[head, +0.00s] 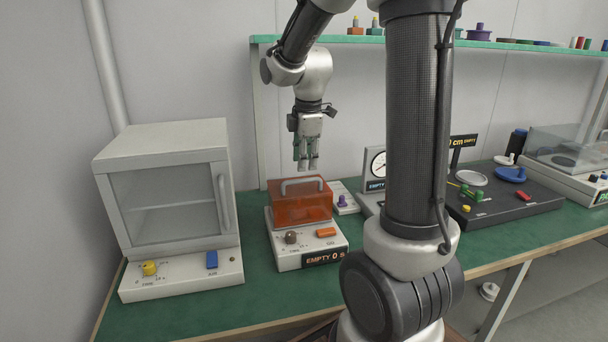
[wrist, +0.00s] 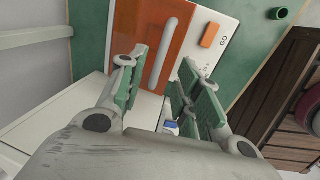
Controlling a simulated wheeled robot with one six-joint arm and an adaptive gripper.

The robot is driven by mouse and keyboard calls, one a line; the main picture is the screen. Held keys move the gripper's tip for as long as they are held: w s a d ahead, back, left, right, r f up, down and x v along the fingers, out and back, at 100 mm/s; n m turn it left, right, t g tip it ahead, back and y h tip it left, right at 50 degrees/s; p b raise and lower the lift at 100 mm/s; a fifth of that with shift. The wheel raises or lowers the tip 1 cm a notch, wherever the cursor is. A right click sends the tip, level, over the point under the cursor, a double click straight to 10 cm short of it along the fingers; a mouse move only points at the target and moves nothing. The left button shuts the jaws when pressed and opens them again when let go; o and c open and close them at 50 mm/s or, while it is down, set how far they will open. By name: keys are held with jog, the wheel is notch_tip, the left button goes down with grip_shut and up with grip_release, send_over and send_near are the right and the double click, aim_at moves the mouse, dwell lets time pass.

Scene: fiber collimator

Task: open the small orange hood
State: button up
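The small orange hood (head: 300,208) is a see-through box with a grey bar handle (head: 303,184) on top, seated shut on a white base unit (head: 290,258). In the wrist view the orange hood (wrist: 136,35) fills the upper middle, with its handle (wrist: 165,52) slanting across it. My gripper (head: 308,166) points down above the hood, apart from the handle. In the wrist view my gripper (wrist: 165,90) has its green-padded fingers spread, with nothing between the pads. The handle shows beyond and between the fingers.
A large white cabinet (head: 165,190) with a glass door stands left of the hood unit. A small unit with a purple knob (head: 342,200) and a dial gauge (head: 376,165) stand to the right. A shelf (head: 430,43) runs behind. The green bench (head: 245,290) is clear in front.

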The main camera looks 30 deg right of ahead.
aim_at(304, 180)
jog(key=f, duration=0.3)
jog(key=w+f, duration=0.1)
jog(key=f, duration=0.1)
jog(key=shift+d+f, duration=0.1)
jog(key=shift+f, duration=0.15)
grip_shut()
